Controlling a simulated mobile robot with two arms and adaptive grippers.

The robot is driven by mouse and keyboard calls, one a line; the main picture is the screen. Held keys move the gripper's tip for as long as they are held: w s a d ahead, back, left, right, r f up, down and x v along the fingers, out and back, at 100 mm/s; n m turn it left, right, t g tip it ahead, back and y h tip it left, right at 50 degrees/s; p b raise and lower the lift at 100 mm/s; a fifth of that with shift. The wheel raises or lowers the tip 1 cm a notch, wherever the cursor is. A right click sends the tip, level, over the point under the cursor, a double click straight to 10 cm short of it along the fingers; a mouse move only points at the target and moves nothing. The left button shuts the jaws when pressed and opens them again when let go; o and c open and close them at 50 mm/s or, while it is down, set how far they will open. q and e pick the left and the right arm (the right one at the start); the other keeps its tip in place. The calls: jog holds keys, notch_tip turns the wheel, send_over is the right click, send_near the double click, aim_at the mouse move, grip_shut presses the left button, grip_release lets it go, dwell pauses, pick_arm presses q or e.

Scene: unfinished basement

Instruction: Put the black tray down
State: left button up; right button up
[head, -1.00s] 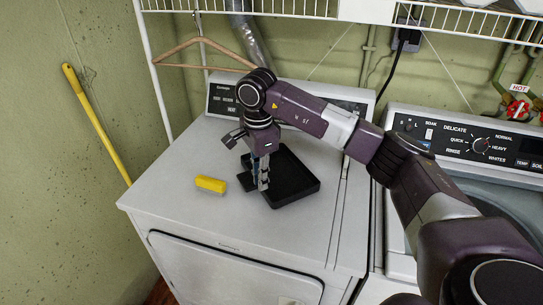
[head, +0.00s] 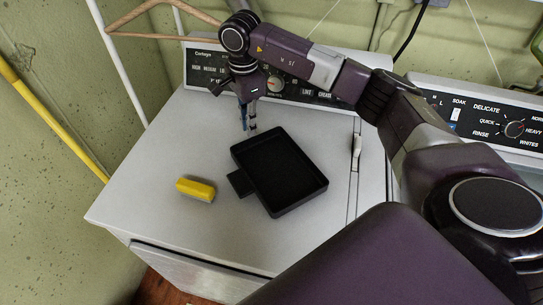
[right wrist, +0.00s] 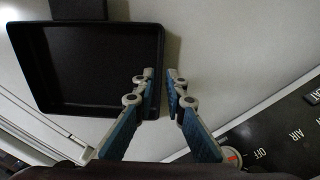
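The black tray (head: 268,190) lies flat on the white dryer top (head: 150,220), with its small tab (head: 240,183) pointing left. It also shows in the right wrist view (right wrist: 90,65). My right gripper (head: 252,130) is at the tray's back edge, pointing down. In the right wrist view its fingers (right wrist: 160,75) are apart with a visible gap. One fingertip overlaps the tray's inside and the other lies outside its rim; I cannot tell whether they are above the rim or around it. Nothing is clamped between them. My left gripper is not in view.
A yellow block (head: 195,190) lies on the dryer top left of the tray. The dryer's control panel (head: 300,85) rises behind my right gripper. A washer (head: 480,120) stands to the right. A wooden hanger (head: 160,35) hangs at the back left. The dryer top's front left is clear.

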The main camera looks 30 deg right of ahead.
jog(key=shift+s+a+f+p, duration=0.1)
jog(key=shift+a+f+p, duration=0.05)
jog(key=shift+f+p, duration=0.5)
jog(key=f, duration=0.2)
jog(key=f+p, duration=0.1)
jog(key=shift+w+f, duration=0.2)
jog(key=shift+f, duration=0.55)
jog(key=shift+c, duration=0.5)
grip_shut()
